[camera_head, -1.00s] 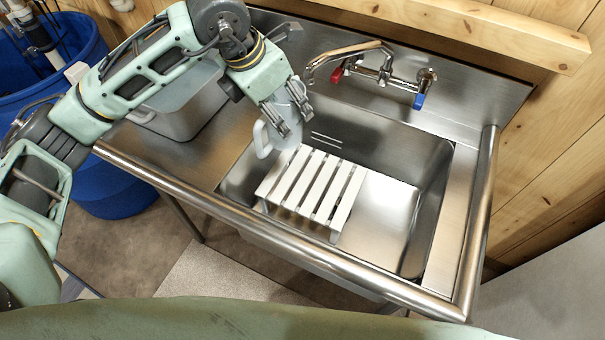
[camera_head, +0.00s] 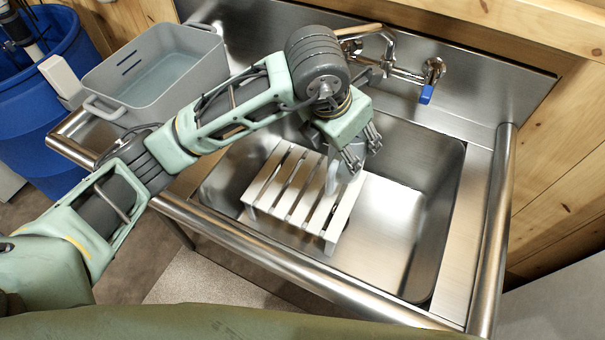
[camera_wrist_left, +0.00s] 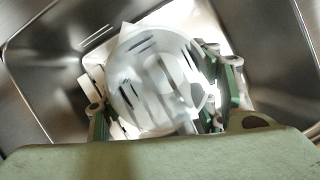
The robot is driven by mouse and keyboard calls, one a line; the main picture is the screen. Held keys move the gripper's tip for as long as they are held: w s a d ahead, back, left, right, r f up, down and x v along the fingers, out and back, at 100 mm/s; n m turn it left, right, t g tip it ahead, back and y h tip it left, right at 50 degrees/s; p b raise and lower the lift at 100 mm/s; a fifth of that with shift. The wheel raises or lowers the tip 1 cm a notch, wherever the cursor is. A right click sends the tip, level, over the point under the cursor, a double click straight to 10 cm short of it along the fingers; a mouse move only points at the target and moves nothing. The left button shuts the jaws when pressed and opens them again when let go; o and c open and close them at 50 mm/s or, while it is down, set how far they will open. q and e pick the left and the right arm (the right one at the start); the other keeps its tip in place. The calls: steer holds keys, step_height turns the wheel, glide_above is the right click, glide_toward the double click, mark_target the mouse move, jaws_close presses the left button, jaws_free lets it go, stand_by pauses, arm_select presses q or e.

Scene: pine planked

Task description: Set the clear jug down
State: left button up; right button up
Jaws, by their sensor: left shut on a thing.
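The clear jug (camera_head: 345,164) is held by my left gripper (camera_head: 358,156) over the sink, at the right end of the white slatted rack. In the head view the gripper and forearm hide much of the jug. The left wrist view shows the jug (camera_wrist_left: 155,80) between the fingers, its round mouth toward the camera and the rack's slats showing through it. I cannot tell whether its base touches anything. My right gripper is not in view.
The white rack (camera_head: 290,190) stands in the steel sink basin (camera_head: 400,225), with bare basin to its right. A faucet (camera_head: 385,68) with a blue handle is behind. A grey tub (camera_head: 160,70) stands on the left drainboard, and a blue barrel (camera_head: 40,130) is beyond it.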

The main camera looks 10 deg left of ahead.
arm_select(q)
steer(key=w+a+f+p, duration=0.1)
steer(key=a+f, duration=0.2)
steer(key=w+a+f+p, duration=0.1)
steer(key=w+a+f, duration=0.1)
steer(key=a+f, duration=0.2)
steer(key=w+a+f+p, duration=0.1)
steer(key=a+f, duration=0.2)
steer(key=f, duration=0.1)
steer(key=shift+w+a+p, duration=0.15)
steer(key=shift+a+p, duration=0.15)
steer(key=shift+f+b, duration=0.2)
steer(key=shift+b, duration=0.1)
steer(key=o, duration=1.2)
steer(key=shift+r, duration=0.1)
